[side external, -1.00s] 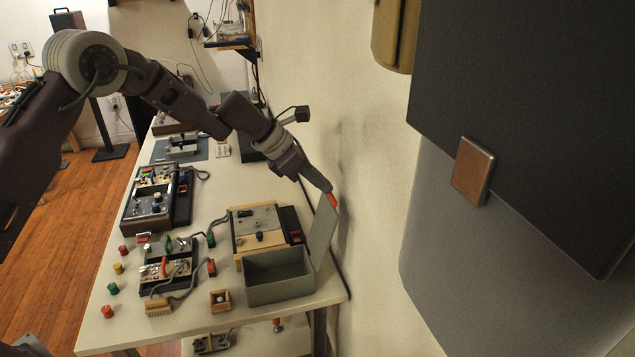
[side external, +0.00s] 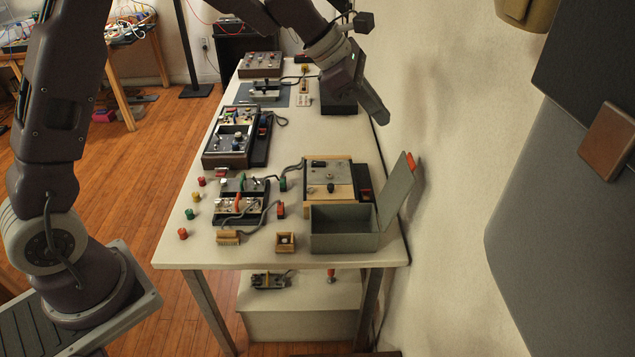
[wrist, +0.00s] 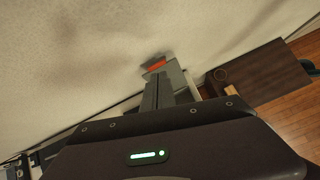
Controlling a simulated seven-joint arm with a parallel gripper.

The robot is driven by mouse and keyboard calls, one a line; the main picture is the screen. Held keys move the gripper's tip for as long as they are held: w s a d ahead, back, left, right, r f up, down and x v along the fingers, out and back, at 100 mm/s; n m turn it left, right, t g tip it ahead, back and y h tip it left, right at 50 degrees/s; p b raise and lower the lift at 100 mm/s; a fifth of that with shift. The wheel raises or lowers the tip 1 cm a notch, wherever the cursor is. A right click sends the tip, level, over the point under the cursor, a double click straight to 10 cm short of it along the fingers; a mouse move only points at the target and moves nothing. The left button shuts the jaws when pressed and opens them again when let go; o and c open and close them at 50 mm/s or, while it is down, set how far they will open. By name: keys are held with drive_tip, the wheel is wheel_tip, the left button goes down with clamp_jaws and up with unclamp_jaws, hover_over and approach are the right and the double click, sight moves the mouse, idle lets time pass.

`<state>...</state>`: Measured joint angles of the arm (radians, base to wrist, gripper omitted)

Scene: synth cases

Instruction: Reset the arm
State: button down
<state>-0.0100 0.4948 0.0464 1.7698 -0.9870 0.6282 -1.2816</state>
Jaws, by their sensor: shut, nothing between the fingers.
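My gripper (side external: 382,116) is shut and empty. It hangs in the air near the wall, pointing down and to the right, in the side view above and apart from the grey box (side external: 345,243). The box stands at the table's near right corner with its lid (side external: 397,195) open and tilted toward the wall. An orange tab (side external: 411,161) sits at the lid's top edge. In the wrist view, an orange patch (wrist: 155,65) shows just past my fingers, against the wall.
The white table (side external: 210,244) carries a wood-framed panel (side external: 330,178) behind the box, a switch unit (side external: 230,146) and several coloured knobs at its left edge. A small wooden box (side external: 285,242) sits at the front. The wall (side external: 465,200) is close on the right.

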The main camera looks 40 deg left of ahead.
drive_tip(key=s+r+m+y, duration=0.1)
drive_tip(key=s+r+m, duration=0.2)
drive_tip(key=s+m, duration=0.3)
drive_tip(key=s+r+m, duration=0.3)
drive_tip(key=s, duration=0.5)
drive_tip(key=s+r+m+y, duration=0.1)
drive_tip(key=s+r+m, duration=0.2)
drive_tip(key=s+m, duration=0.35)
drive_tip(key=s+a+f+m+y, duration=0.1)
drive_tip(key=s+a+f+m, duration=0.1)
drive_tip(key=s, duration=0.6)
drive_tip(key=s+a+f+m+y, duration=0.2)
drive_tip(key=s+a+m, duration=0.3)
drive_tip(key=s, duration=0.3)
drive_tip(key=shift+s+f+m+y, duration=0.25)
drive_tip(key=shift+s+m+y, duration=0.1)
drive_tip(key=shift+m, duration=0.3)
